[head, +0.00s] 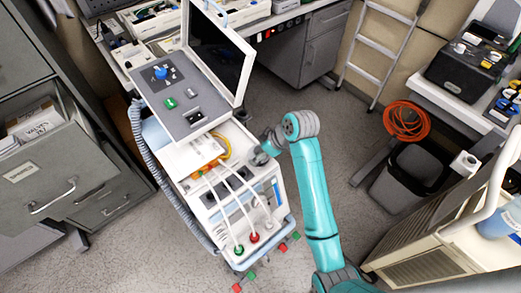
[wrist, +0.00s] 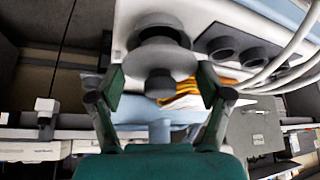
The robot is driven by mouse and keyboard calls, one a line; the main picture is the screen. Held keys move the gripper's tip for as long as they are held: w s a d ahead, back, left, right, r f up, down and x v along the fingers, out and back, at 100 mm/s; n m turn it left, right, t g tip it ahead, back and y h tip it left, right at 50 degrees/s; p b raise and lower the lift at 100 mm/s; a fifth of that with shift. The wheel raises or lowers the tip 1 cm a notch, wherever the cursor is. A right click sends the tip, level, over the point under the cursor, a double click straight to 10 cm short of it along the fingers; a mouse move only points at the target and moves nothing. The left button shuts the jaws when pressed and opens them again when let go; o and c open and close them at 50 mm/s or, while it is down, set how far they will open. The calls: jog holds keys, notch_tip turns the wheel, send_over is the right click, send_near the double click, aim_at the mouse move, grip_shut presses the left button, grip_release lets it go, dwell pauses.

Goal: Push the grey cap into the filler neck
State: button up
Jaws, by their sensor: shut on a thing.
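The grey cap (wrist: 158,63) is a round disc with a small knob, seen in the upper middle of the wrist view. Just beyond the cap is a dark grey round neck (wrist: 162,34) on the white machine, which looks like the filler neck. The cap overlaps it in the picture, and I cannot tell whether they touch. In the head view my gripper (head: 263,152) is at the right side of the white machine (head: 282,214); the cap is hard to make out there.
Two dark round ports (wrist: 222,48) sit to the right of the neck. White hoses (wrist: 290,45) curve close by on the right. The machine's panel (head: 178,98) and screen lid (head: 215,50) stand raised. An orange coiled hose (head: 405,121) hangs at right.

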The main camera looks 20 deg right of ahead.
jog(key=shift+f, duration=0.9)
jog(key=o, duration=1.1)
jog(key=v, duration=1.2)
